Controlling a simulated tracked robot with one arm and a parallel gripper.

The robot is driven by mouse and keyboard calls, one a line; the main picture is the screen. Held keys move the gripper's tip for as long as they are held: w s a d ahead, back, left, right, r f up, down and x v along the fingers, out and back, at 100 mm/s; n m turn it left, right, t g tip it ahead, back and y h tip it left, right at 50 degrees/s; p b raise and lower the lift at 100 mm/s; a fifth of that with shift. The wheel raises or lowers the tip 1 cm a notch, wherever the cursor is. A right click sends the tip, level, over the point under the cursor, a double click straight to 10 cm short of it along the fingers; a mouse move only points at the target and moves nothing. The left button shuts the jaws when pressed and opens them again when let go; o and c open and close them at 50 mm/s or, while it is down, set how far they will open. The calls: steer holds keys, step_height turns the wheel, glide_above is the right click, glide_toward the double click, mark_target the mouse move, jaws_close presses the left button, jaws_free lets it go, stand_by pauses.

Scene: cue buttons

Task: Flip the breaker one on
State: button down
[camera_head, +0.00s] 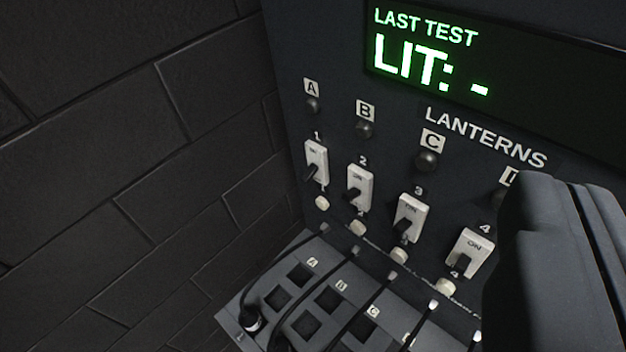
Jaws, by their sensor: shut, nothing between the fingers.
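Breaker one (316,161) is a white switch plate under the number 1, at the left end of a row on the dark panel. Its black lever points down, away from the ON mark at the top of the plate. My gripper (556,195) is a large dark shape at the lower right, shut and empty. In the picture it lies well to the right of breaker one and apart from it. It hides part of the panel right of breaker 4.
Breakers 2 (360,188), 3 (411,217) and 4 (470,253) have levers down. Lantern A (312,105) is dark. The display (430,58) reads "LIT: -". Below, a socket shelf (305,322) with cables juts out. A brick wall (130,150) stands left.

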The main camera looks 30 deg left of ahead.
steer(key=shift+a, duration=0.3)
steer(key=w+a+f+n+g+h, duration=0.15)
steer(key=a+f+n, duration=0.25)
steer(key=f, duration=0.5)
steer(key=w+a+f+n+g+h, duration=0.1)
steer(key=w+a+f+n+h, duration=0.25)
steer(key=f, duration=0.55)
steer(key=w+a+f+n+g, duration=0.2)
steer(key=a+f+n, duration=0.35)
steer(key=f, duration=0.35)
steer(key=s+a+f+n+t+h+b, duration=0.1)
steer(key=s+a+f+n+t, duration=0.2)
steer(key=n, duration=1.6)
steer(key=a+f+t, duration=0.4)
steer(key=a+f, duration=0.3)
steer(key=a, duration=0.3)
steer(key=shift+a+f, duration=0.2)
steer(key=shift+f, duration=0.1)
steer(key=shift+w, duration=0.15)
